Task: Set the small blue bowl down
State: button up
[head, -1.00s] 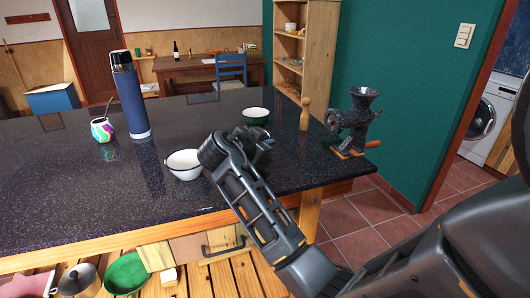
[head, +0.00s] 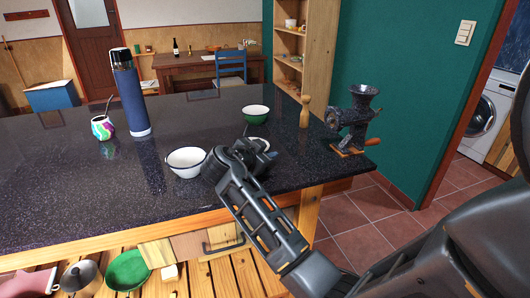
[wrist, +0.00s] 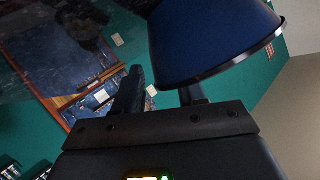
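The small blue bowl (wrist: 208,40) fills the upper part of the wrist view, dark blue outside with a dark rim. My gripper (wrist: 163,92) has one finger beside the bowl's wall and the other passing behind its rim; it appears shut on the rim. In the head view, a pale piece of the bowl's inside (head: 258,142) shows behind my gripper (head: 264,152). It is over the right part of the dark counter (head: 90,195); whether it touches the top is hidden.
A white bowl (head: 186,163) with a dark rim stands just left of my gripper. A green bowl (head: 256,115) stands behind it. A wooden pestle-like piece (head: 305,112) and a metal grinder (head: 352,122) stand to the right. A blue flask (head: 131,95) and patterned cup (head: 102,128) are left.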

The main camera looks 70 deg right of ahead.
jog(key=shift+r, duration=0.1)
jog(key=b+v, duration=0.2)
jog(key=v, duration=1)
